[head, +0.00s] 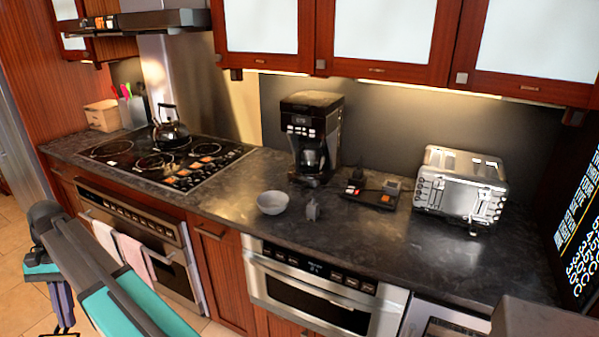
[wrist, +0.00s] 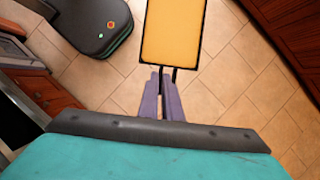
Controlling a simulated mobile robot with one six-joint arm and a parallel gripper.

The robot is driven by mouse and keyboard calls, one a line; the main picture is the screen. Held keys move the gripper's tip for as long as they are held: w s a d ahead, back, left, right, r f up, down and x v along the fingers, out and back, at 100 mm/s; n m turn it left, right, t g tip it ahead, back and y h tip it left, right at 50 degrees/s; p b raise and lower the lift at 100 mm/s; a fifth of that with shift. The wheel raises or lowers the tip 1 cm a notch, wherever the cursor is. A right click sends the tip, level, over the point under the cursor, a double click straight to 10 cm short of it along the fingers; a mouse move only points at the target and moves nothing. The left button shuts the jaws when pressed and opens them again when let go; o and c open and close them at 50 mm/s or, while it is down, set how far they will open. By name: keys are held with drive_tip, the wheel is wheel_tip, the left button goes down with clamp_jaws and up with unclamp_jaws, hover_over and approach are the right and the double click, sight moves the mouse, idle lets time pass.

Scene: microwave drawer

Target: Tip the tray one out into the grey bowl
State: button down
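The grey bowl (head: 272,203) stands upright on the dark counter, left of the coffee maker; it looks empty. A flat dark tray (head: 379,200) lies right of the coffee maker. On it are a small grey container (head: 391,187) and a small dark thing with red (head: 354,187); their contents are too small to tell. A small grey object (head: 313,210) stands between bowl and tray. My gripper (head: 63,308) hangs low at the left, off the counter and far from these things. Its purple fingers (wrist: 168,85) point at the floor side, close together; their gap is unclear.
The coffee maker (head: 312,135) and toaster (head: 460,183) stand at the back. The stove (head: 165,158) holds a kettle (head: 170,128). Upper cabinets overhang the counter. The front counter is mostly clear.

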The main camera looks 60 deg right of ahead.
drive_tip(key=w+d+r+m+t+p, duration=0.1)
drive_tip(key=d+m+p, duration=0.15)
drive_tip(key=d, duration=0.85)
drive_tip(key=w+d+r+m+t+p, duration=0.1)
drive_tip(key=d+r+m, duration=0.15)
drive_tip(key=d, duration=0.85)
drive_tip(key=s+d+r+m+t+p, duration=0.1)
drive_tip(key=s+d+m+p, duration=0.2)
drive_tip(key=d, duration=0.9)
drive_tip(key=s+d+r+m+t, duration=0.1)
drive_tip(key=s+d+m, duration=0.25)
drive_tip(key=d, duration=0.85)
drive_tip(key=s+d+r+m+t+h+p, duration=0.1)
drive_tip(key=s+d+m+p, duration=0.15)
drive_tip(key=s+d, duration=0.65)
drive_tip(key=s+d+r+m+t+h+p, duration=0.1)
drive_tip(key=s+d+m, duration=0.2)
drive_tip(key=s+d, duration=0.65)
drive_tip(key=s+d+r+m+h+p, duration=0.1)
drive_tip(key=s+d+m, duration=0.4)
drive_tip(key=s+d, duration=1.1)
drive_tip(key=shift+s+d+r+h+p, duration=0.25)
drive_tip(key=shift+s+r+p, duration=0.3)
drive_tip(key=shift+p, duration=0.4)
drive_tip(key=shift+a+f, duration=0.1)
drive_tip(key=shift+f, duration=0.05)
